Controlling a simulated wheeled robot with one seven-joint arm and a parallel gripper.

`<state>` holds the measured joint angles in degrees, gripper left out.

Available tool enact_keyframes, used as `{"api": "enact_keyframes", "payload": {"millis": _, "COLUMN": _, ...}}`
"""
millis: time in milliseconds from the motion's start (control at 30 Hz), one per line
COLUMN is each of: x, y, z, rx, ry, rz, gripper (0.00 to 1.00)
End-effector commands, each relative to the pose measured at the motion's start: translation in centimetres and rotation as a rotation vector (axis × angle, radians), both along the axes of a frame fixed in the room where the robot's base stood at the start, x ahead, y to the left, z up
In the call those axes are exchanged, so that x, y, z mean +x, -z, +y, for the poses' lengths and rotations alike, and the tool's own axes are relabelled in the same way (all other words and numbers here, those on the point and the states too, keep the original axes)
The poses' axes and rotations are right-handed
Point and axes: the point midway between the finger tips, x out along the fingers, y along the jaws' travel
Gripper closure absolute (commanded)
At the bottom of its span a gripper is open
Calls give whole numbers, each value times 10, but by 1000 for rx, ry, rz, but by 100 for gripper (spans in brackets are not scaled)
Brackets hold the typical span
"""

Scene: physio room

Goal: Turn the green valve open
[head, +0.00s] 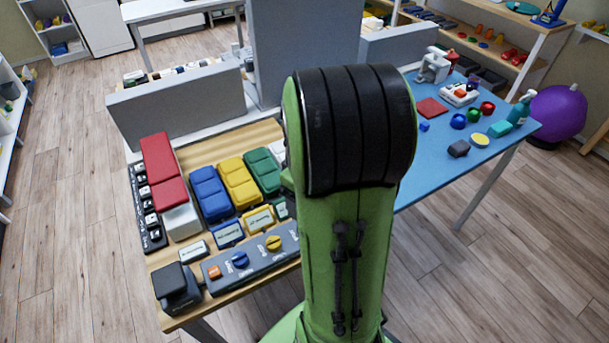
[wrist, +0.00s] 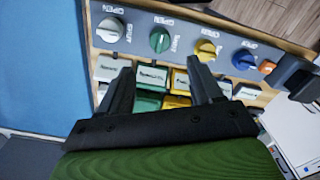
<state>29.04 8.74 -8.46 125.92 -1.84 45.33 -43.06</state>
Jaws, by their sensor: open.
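The green valve (wrist: 160,40) is a round knob on a grey panel (wrist: 182,40) in the wrist view, between a white knob (wrist: 110,30) and a yellow knob (wrist: 206,50). Printed labels are beside it, too small to read surely. I cannot tell its setting. My gripper (wrist: 159,66) is open and empty. Its two fingers point toward the panel, with the green valve ahead of the gap between them and apart from both. In the head view my green arm hides the gripper and the green valve; the panel's left part (head: 225,268) shows.
A blue knob (wrist: 243,60) and an orange button (wrist: 267,67) continue the panel row. A dark box (head: 177,286) stands at the panel's left end. Coloured switches, such as the yellow one (head: 238,180), lie behind it. A blue table (head: 440,165) with small items stands right.

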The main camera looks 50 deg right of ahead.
Motion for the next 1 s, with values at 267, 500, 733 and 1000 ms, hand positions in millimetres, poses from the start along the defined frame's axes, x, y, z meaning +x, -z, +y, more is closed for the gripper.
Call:
{"api": "enact_keyframes", "payload": {"millis": 267, "x": 0, "y": -55, "z": 0, "rx": -1, "ry": -1, "rz": 0, "gripper": 35}}
{"api": "enact_keyframes", "payload": {"millis": 500, "x": 0, "y": -58, "z": 0, "rx": 0, "ry": 0, "rz": 1, "gripper": 35}}
{"api": "enact_keyframes", "payload": {"millis": 733, "x": 0, "y": -57, "z": 0, "rx": 0, "ry": 0, "rz": 1, "gripper": 35}}
{"api": "enact_keyframes", "payload": {"millis": 1000, "x": 1, "y": -80, "z": 26, "rx": -21, "ry": 4, "rz": -60, "gripper": 35}}
